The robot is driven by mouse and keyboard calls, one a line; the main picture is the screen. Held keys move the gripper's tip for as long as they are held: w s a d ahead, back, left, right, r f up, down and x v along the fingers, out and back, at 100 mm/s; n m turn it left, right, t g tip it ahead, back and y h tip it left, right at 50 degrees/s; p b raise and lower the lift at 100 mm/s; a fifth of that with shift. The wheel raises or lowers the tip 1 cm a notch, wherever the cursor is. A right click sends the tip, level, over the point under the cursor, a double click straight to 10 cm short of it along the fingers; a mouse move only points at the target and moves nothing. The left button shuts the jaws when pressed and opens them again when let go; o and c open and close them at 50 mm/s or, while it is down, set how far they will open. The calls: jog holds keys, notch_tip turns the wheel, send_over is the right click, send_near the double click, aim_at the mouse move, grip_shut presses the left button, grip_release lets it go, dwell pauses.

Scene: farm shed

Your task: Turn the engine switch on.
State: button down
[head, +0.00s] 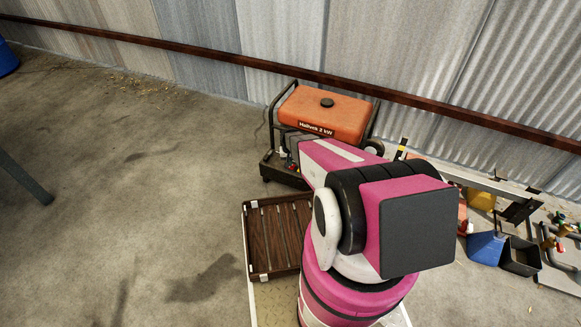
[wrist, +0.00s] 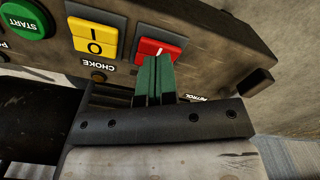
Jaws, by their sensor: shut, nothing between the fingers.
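The generator (head: 326,112) with its orange tank stands against the shed wall in the head view. My arm hides much of its front there, and my gripper is hidden too. In the wrist view the dark control panel (wrist: 218,50) carries a red rocker switch (wrist: 154,46) with a white mark, a yellow rocker switch (wrist: 97,34) beside an upside-down CHOKE label, and a green START button (wrist: 24,17). My gripper (wrist: 155,62) has green fingers, shut and empty, at the red switch and covering part of it. I cannot tell whether they touch it. No engine label is readable.
A blue container (head: 486,247) and a dark open box (head: 520,256) stand at the right. The floor at the left is mostly clear. A rusty rail (head: 240,59) runs along the wall.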

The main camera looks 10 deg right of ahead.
jog(key=shift+f, duration=1.25)
dwell(0.8)
jog(key=shift+r, duration=3.5)
